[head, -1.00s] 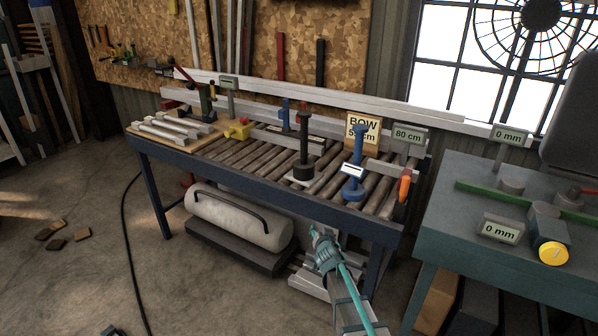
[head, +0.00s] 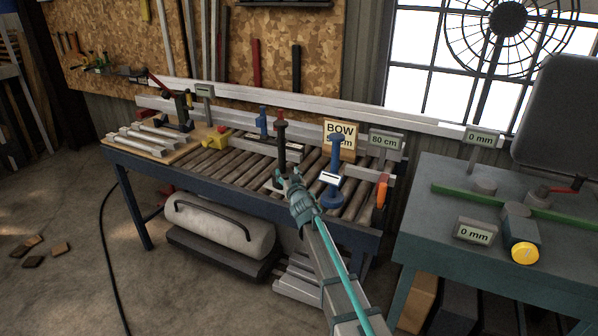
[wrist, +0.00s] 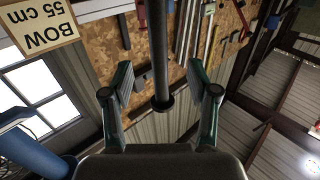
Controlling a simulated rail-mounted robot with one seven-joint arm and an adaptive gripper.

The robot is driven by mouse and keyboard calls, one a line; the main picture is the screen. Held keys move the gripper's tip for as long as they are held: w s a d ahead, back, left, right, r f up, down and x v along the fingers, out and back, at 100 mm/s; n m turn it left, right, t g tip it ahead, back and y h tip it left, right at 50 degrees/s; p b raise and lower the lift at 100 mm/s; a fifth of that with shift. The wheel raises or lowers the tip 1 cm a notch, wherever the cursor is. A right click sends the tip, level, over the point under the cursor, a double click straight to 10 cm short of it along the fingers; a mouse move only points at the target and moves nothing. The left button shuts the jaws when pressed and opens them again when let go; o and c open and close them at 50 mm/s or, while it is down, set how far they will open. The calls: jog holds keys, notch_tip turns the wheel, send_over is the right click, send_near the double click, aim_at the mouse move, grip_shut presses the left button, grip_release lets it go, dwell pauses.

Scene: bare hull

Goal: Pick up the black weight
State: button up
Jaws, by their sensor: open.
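The black weight (head: 282,146) stands upright on the slatted bench, a dark post with a knob-like top. Its lower part is hidden behind my gripper in the head view. My gripper (head: 287,178) is at the near side of the weight, in front of its lower part. In the wrist view, which is upside down, the black post (wrist: 160,50) with a round collar appears between the two open fingers of my gripper (wrist: 161,80). There is a gap on both sides of the post. I cannot tell how deep it sits between the fingers.
A blue stand (head: 332,180) is close to the right of my gripper. The BOW sign (head: 340,128) and an 80 cm display (head: 386,142) stand behind it. A yellow block (head: 217,137) lies left. A teal table (head: 440,220) is at the right.

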aim_at(283, 161)
jog(key=x, duration=0.6)
jog(key=shift+r, duration=0.25)
jog(key=shift+d+f+x, duration=0.1)
jog(key=shift+f+x, duration=0.05)
jog(key=shift+x, duration=1.15)
jog(key=shift+d+f+x, duration=0.1)
jog(key=shift+f+x, duration=0.1)
jog(key=shift+x, duration=1.1)
jog(key=shift+r, duration=0.1)
grip_shut()
